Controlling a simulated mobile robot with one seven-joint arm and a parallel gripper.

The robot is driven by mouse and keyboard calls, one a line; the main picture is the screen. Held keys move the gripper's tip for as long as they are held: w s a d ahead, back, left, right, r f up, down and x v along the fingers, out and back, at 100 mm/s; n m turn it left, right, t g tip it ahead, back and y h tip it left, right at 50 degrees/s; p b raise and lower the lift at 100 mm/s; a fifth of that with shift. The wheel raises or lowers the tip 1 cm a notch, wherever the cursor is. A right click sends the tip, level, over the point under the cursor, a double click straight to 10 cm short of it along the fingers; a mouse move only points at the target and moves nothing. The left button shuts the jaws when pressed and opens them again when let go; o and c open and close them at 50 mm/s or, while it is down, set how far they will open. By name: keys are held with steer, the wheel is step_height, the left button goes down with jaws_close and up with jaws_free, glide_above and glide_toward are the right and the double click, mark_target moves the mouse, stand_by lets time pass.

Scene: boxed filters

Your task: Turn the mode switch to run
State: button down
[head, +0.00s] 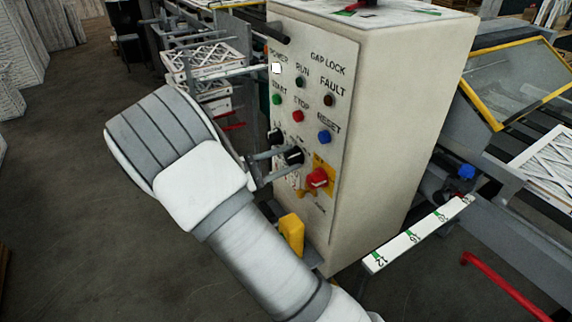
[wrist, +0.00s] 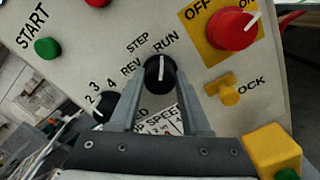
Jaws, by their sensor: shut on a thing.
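The mode switch (wrist: 159,75) is a round black knob with a white pointer line, on the pale control panel. REV, STEP and RUN are printed around it. In the wrist view its line points up, toward the RUN label (wrist: 166,42). My gripper (wrist: 160,82) is shut on this knob, with one grey finger on each side of it. In the head view my gripper (head: 284,161) reaches the panel from the left, and the black knob (head: 294,155) shows at its fingertips.
A red rotary switch on a yellow plate (wrist: 233,27) sits close at right, with a yellow padlock-like piece (wrist: 228,90) below it. Another black knob (wrist: 104,104), numbered, is at lower left. Green START (head: 277,99), red STOP (head: 298,116) and blue RESET (head: 324,137) buttons are above.

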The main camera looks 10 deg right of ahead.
steer(key=shift+m, duration=0.5)
steer(key=shift+c, duration=1.8)
jaws_free()
steer(key=v, duration=1.7)
steer(key=shift+a, duration=0.2)
steer(key=shift+d+r, duration=0.1)
